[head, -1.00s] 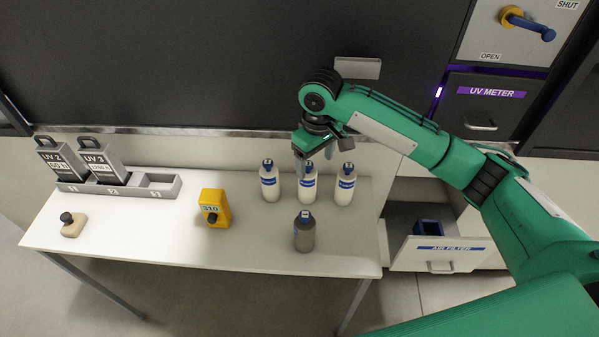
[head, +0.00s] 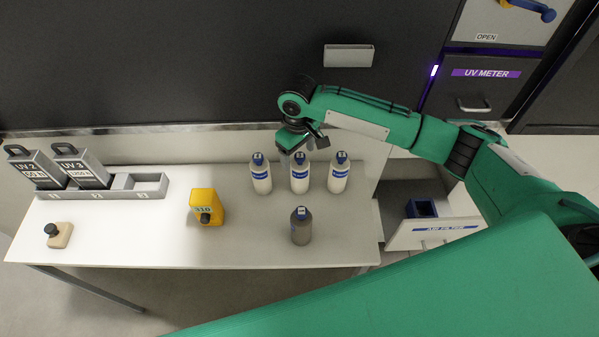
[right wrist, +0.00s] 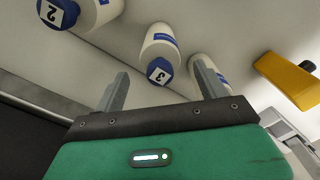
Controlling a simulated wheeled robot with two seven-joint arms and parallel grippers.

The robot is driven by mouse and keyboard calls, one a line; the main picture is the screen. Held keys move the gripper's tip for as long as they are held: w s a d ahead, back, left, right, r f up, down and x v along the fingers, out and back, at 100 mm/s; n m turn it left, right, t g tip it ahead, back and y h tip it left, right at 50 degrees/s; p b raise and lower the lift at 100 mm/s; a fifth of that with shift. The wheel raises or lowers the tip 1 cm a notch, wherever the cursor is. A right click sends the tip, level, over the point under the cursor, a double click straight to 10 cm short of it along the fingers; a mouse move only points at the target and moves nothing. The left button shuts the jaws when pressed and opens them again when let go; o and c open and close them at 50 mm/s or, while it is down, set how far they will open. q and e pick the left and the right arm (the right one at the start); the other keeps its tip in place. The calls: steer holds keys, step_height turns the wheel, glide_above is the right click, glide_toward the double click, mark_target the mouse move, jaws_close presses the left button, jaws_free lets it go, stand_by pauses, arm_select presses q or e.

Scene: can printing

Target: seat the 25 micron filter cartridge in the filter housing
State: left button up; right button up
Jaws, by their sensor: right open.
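I cannot make out a 25 micron mark on anything, and I cannot identify the filter housing. Three white bottle-shaped items with blue caps stand upright in a row on the table: left (head: 261,178), middle (head: 299,178) and right (head: 339,178). A grey one (head: 301,230) stands in front of them. My right gripper (head: 290,155) is open and empty, pointing down just behind the left and middle white items. In the right wrist view its spread fingers (right wrist: 161,72) show, with a white item capped "3" (right wrist: 160,50) between them in the picture. My left gripper is not in view.
A yellow block marked 310 (head: 207,207) and a beige block with a black knob (head: 59,235) stand on the table (head: 150,225). UV 2 and UV 3 units sit in a grey rack (head: 150,184). The AIR FILTER drawer (head: 430,235) is open, with a dark blue box (head: 421,207) inside.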

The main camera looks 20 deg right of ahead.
mark_target(301, 164)
steer(key=shift+s+f+p, duration=0.25)
steer(key=shift+f+p, duration=0.05)
steer(key=shift+p, duration=0.05)
steer(key=f, duration=0.1)
steer(key=f+p, duration=0.1)
steer(key=f, duration=0.1)
steer(key=shift+s+d+f+p, duration=0.2)
steer(key=shift+s+p, duration=0.1)
steer(key=shift+p, duration=0.05)
steer(key=shift+w+f, duration=0.1)
steer(key=shift+f, duration=0.4)
steer(key=c, duration=1.1)
steer(key=shift+c, duration=0.2)
